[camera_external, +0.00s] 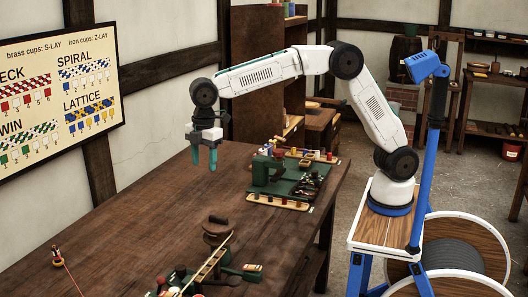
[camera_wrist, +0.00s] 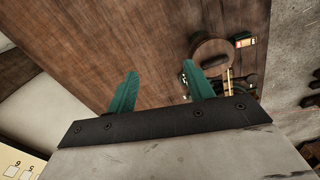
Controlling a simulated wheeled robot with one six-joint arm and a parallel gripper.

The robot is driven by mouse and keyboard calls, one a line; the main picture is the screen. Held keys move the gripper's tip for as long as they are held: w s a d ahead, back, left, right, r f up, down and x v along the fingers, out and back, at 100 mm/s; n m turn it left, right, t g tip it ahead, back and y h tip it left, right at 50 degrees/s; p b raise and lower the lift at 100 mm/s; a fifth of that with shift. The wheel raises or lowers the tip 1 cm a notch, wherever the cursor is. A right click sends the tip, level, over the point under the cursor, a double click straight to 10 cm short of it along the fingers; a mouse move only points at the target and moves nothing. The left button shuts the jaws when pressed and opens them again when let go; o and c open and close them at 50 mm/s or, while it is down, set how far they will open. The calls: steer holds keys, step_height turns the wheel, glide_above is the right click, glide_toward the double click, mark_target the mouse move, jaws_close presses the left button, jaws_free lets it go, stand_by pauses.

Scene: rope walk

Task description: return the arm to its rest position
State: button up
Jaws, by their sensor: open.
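My arm reaches left from its blue and wood stand, raised in an arch over the long brown table (camera_external: 150,215). My gripper (camera_external: 203,158) hangs at its end, pointing down above the table's far left part. Its two teal fingers are apart with nothing between them. In the wrist view my gripper (camera_wrist: 160,92) also shows spread fingers, with bare table wood (camera_wrist: 150,45) beyond them.
A green machine (camera_external: 268,172) with colored spools stands right of my gripper. A dark round-topped device (camera_external: 217,232) and a slanted wooden rail (camera_external: 207,268) are at the front. A small spool (camera_external: 57,258) with red cord sits at left. A chart board (camera_external: 60,90) hangs on the wall.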

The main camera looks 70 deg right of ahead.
steer(key=shift+d+r, duration=0.1)
steer(key=shift+d, duration=0.1)
steer(key=a+f+n, duration=0.2)
steer(key=a+f, duration=0.4)
steer(key=a, duration=0.3)
steer(key=s+a+f+n, duration=0.1)
steer(key=a+f+n, duration=0.1)
steer(key=a+f, duration=0.4)
steer(key=a, duration=0.3)
steer(key=shift+f+n, duration=0.15)
steer(key=shift+n, duration=0.25)
steer(key=shift+d, duration=0.1)
